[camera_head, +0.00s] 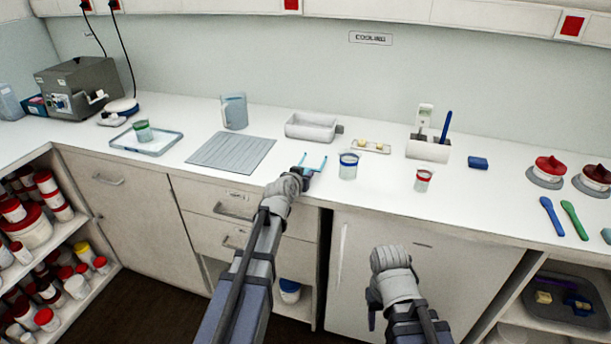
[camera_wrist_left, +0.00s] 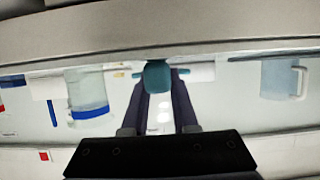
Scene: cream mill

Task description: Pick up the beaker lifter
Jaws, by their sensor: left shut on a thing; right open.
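The beaker lifter (camera_head: 313,163) is a light-blue forked tool at the front edge of the white counter in the head view. My left gripper (camera_head: 301,176) is at its near end, shut on it. In the left wrist view my left gripper's two dark fingers (camera_wrist_left: 158,85) close on its teal handle (camera_wrist_left: 157,73). Its prongs show in the head view, pointing away from me; I cannot tell whether it touches the counter. My right gripper (camera_head: 385,275) is open, low in front of the cabinet doors, its fingertips mostly hidden by the wrist.
A blue-banded beaker (camera_head: 348,168) stands just right of the lifter, and a red-banded beaker (camera_head: 422,181) farther right. A grey ribbed mat (camera_head: 231,152) lies to the left. A white tray (camera_head: 312,127) and a jug (camera_head: 234,112) stand behind.

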